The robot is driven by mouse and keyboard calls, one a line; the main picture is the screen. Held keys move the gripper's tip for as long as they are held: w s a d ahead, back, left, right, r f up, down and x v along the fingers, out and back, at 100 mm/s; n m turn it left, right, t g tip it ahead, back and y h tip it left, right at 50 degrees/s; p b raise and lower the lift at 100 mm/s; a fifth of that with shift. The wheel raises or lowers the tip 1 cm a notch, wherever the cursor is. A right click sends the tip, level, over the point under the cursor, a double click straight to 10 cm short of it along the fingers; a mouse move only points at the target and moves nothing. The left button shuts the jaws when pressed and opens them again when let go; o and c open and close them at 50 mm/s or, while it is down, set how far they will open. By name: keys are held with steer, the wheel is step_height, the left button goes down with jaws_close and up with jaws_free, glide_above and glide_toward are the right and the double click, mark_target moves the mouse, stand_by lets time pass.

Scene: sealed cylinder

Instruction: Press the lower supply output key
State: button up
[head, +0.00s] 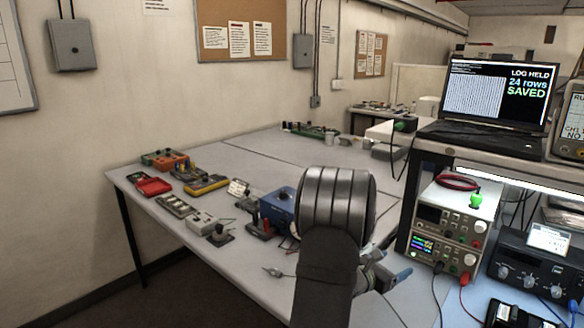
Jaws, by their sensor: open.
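Two stacked bench supplies stand on the right under a shelf. The upper supply (447,213) has a dark display and knobs. The lower supply (443,253) has a lit, coloured display at its left and a knob at its right. Its keys are too small for me to tell the output key apart. Black and red leads run from its lower front. My gripper (398,276) is open, left of the lower supply and apart from it in the picture. My own arm hides part of the gripper.
A coiled red cable (457,182) and a green item (476,200) sit on the upper supply. A dark instrument (535,265) stands at right. The left bench (150,190) holds tools and a blue box (278,207).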

jaws_close()
stand_by(1.4)
